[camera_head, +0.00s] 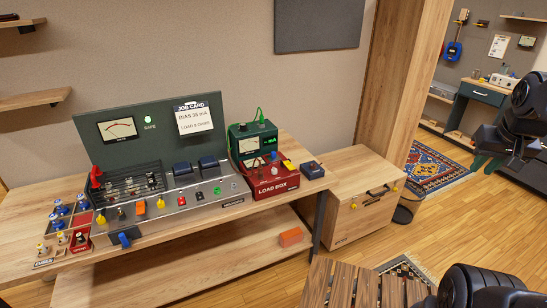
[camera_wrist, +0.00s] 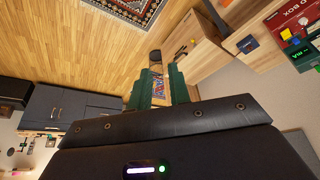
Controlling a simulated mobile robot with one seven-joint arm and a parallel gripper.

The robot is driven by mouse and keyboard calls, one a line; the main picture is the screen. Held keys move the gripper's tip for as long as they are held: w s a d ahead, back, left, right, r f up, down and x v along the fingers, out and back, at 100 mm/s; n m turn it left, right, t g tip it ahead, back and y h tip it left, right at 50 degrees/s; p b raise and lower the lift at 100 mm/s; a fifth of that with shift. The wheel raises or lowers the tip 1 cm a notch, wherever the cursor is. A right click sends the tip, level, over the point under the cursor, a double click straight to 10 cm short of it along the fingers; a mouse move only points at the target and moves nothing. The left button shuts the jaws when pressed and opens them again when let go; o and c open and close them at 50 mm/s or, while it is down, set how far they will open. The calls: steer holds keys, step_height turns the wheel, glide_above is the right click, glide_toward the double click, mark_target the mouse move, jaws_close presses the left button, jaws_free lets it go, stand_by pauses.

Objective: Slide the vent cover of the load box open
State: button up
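The red load box (camera_head: 277,188) stands on the workbench, right of the control panel, with knobs and a small yellow part (camera_head: 288,164) on top. I cannot clearly make out its vent cover or how far it is open. In the wrist view the load box (camera_wrist: 293,43) is upside down at the upper right, partly cut off by the frame edge. My gripper (camera_wrist: 159,78) has its two green fingers apart, with nothing held between them. In the head view my gripper (camera_head: 487,162) is at the far right, well away from the load box.
A green metered box (camera_head: 250,143) stands directly behind the load box. A small dark blue box (camera_head: 312,169) sits to its right. The control panel (camera_head: 180,196) borders it on the left. A wooden cabinet (camera_head: 350,210) is right of the bench. A slatted wooden top (camera_head: 345,288) is in front.

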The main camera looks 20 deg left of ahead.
steer(key=o, duration=0.4)
steer(key=w+a+r+n, duration=0.1)
steer(key=w+a+r, duration=0.2)
steer(key=w, duration=0.5)
steer(key=shift+w+a+r+g, duration=0.3)
steer(key=shift+w+r, duration=0.1)
steer(key=shift+r, duration=0.4)
steer(key=w+a+r+n+g, duration=0.1)
steer(key=w+a+r+n, duration=0.15)
steer(key=w+a, duration=1.35)
steer(key=w+a+f+n+g, duration=0.1)
steer(key=w+a+f, duration=0.2)
steer(key=w+a, duration=0.4)
steer(key=w+a+f+n+g, duration=0.1)
steer(key=w+a+f, duration=0.2)
steer(key=w+a, duration=0.4)
steer(key=n+g, duration=0.1)
steer(key=n, duration=0.3)
glide_above(274, 152)
step_height(274, 152, down, 24)
steer(key=shift+m, duration=0.25)
step_height(274, 152, down, 10)
steer(key=shift+a+f, duration=0.1)
steer(key=shift+a, duration=0.05)
